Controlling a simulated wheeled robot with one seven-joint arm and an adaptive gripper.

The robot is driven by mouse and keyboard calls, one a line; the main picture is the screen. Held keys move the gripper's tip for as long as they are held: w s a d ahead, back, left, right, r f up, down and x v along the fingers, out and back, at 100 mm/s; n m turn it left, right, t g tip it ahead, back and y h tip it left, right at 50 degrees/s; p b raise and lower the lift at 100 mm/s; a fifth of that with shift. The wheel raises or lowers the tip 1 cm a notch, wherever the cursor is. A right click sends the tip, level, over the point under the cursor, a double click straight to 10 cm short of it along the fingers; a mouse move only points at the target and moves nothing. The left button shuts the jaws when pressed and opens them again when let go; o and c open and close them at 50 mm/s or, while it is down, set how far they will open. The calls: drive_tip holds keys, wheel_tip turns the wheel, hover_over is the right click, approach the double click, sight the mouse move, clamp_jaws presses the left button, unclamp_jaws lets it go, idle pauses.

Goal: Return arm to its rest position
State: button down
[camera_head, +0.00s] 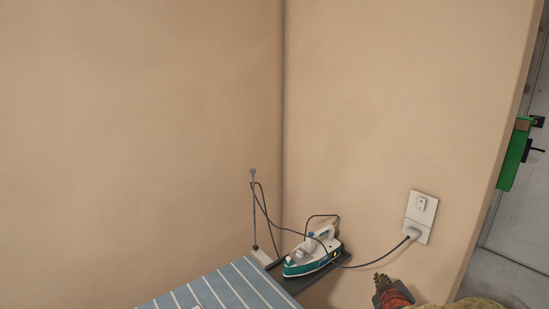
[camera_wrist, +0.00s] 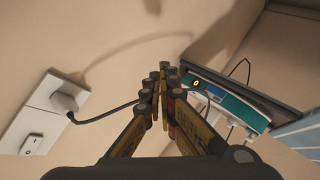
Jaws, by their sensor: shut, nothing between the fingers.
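My gripper (camera_head: 381,283) shows at the bottom right of the head view, below the wall outlet. In the wrist view its two fingers (camera_wrist: 161,82) come together at the tips, shut with nothing between them. The iron (camera_head: 313,252), white and teal, stands on a dark rest at the end of the ironing board (camera_head: 225,289), to the left of my gripper.
A white outlet (camera_head: 419,217) on the beige wall holds the iron's plug, and the dark cord (camera_head: 376,261) runs to the iron. A thin cord-holder rod (camera_head: 254,210) stands at the board's corner. A door (camera_head: 524,190) with a green hanging item (camera_head: 514,158) is at far right.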

drive_tip(key=s+a+m+g+y, duration=0.1)
drive_tip(key=s+a+m+g, duration=0.3)
drive_tip(key=s, duration=0.8)
drive_tip(key=s+a+m+g+y, duration=0.2)
drive_tip(key=s+a+g, duration=0.3)
drive_tip(key=s, duration=0.6)
drive_tip(key=s+a+r+t, duration=0.2)
drive_tip(key=s+a+r, duration=0.3)
drive_tip(key=s+r, duration=0.6)
drive_tip(key=shift+s+p, duration=0.3)
drive_tip(key=c, duration=2.6)
unclamp_jaws()
